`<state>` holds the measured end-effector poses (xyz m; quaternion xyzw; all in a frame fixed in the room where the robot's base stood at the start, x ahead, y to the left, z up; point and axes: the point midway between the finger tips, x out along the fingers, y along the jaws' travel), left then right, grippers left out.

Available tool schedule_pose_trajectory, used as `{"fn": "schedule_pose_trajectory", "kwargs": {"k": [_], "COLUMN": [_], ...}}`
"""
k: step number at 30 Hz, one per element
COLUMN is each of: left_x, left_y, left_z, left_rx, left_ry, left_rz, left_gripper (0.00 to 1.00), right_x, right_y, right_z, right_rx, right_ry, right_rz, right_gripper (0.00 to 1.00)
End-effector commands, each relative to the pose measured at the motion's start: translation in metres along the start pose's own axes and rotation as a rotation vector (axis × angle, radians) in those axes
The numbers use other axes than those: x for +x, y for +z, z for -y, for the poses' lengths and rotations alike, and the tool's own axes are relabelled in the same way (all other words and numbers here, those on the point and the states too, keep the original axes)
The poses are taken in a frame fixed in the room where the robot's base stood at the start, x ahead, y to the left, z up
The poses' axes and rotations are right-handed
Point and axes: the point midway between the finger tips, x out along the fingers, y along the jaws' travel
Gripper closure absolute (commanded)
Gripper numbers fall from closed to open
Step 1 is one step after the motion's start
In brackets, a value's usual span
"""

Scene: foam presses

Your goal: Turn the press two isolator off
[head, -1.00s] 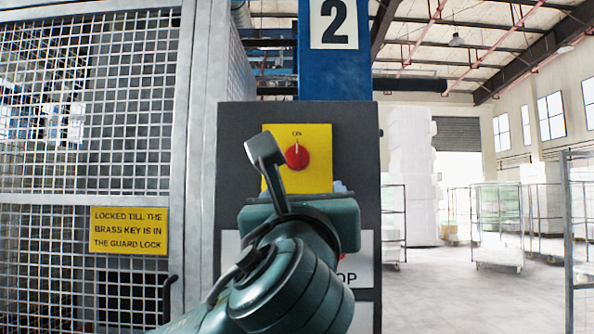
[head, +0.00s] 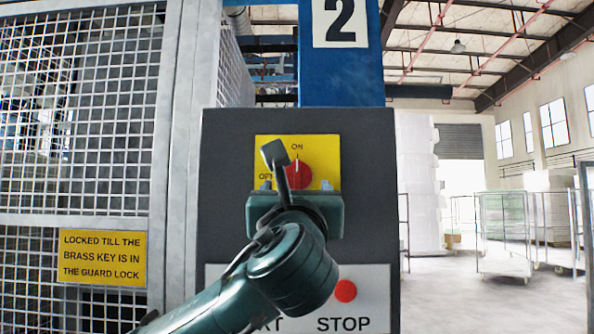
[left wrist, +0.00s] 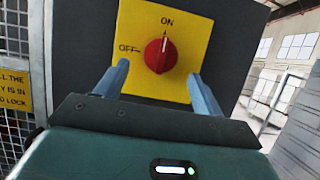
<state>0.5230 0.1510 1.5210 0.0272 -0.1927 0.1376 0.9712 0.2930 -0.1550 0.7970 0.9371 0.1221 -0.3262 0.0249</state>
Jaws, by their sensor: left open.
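The press two isolator is a red rotary knob (head: 299,175) on a yellow plate (head: 325,157), fixed to a dark grey control box. Its white pointer stands upright at ON; OFF is marked on the left. It also shows whole in the left wrist view (left wrist: 160,55). My left gripper (left wrist: 160,84) is open, with one blue-grey finger on each side below the knob, apart from it. In the head view my left gripper (head: 293,187) and wrist cover the lower part of the plate. My right gripper is not in view.
Below the isolator is a white panel with a red STOP button (head: 345,291); my arm partly hides it. A mesh guard fence (head: 80,110) with a yellow sign (head: 102,257) stands at left. Wheeled cages (head: 503,232) stand on open floor at right.

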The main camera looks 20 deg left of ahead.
Motion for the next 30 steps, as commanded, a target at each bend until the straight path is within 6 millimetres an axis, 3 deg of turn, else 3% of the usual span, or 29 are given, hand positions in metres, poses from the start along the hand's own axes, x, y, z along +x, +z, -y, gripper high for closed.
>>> {"fn": "schedule_pose_trajectory", "kwargs": {"k": [3,9,20,30], "left_x": [0.023,0.042,0.045,0.045], "left_y": [0.002,0.001,0.0,0.0], "left_z": [0.0,0.0,0.0,0.0], "left_rx": [0.002,0.0,0.0,0.0], "left_ry": [0.001,-0.001,-0.001,-0.001], "left_rz": [-0.002,-0.001,0.0,0.0], "left_gripper": [0.32,0.32,0.32,0.6], "right_x": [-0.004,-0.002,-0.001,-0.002], "right_y": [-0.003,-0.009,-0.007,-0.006], "right_z": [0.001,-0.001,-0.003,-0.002], "right_rx": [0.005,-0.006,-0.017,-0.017], "right_ry": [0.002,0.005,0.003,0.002], "right_rz": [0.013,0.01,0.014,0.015], "right_gripper": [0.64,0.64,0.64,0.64]}}
